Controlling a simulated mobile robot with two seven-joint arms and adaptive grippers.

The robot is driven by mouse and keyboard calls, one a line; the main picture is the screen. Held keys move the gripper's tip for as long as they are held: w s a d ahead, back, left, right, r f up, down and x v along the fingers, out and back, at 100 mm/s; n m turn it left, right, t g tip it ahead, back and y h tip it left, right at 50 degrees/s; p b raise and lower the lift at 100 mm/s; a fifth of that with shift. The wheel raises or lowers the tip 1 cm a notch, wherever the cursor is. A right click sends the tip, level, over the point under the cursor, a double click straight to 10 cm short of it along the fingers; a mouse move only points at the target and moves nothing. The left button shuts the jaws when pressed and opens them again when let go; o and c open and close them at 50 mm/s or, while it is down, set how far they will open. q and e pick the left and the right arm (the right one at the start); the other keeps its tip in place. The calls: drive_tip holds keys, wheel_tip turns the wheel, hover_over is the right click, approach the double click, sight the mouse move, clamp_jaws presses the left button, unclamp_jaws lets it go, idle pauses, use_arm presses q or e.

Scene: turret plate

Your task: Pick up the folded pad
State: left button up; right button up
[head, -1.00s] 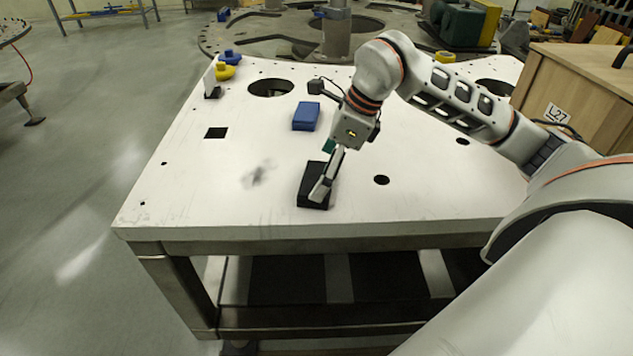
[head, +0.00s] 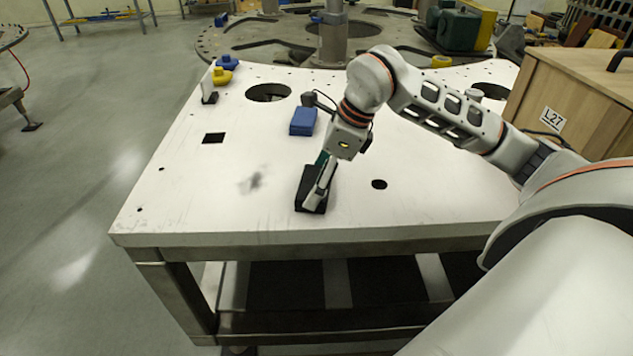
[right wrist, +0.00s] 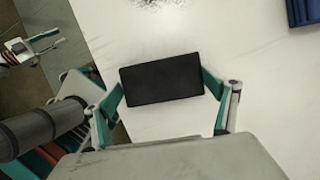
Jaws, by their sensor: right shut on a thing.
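The folded pad (head: 304,188) is a black rectangular block at the front middle of the white plate (head: 220,195). My right gripper (head: 318,190) reaches down over it, partly hiding it in the head view. In the right wrist view, the pad (right wrist: 161,80) lies between the two teal fingers, one at each short end, and the right gripper is shut on it. I cannot tell any gap between pad and plate. My left gripper (right wrist: 40,46) shows small at the upper left of the right wrist view, away from the plate, fingers apart and empty.
A blue block (head: 303,121) lies behind the pad. Yellow (head: 222,77) and blue (head: 227,62) knobbed pieces stand at the back left. The plate has round holes and a square one. A wooden case (head: 570,95) stands at the right. The plate's front left is clear.

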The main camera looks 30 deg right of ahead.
wheel_tip(320, 180, up, 20)
drive_tip(key=p, duration=0.2)
drive_tip(key=shift+o, duration=0.6)
drive_tip(key=shift+f, duration=0.15)
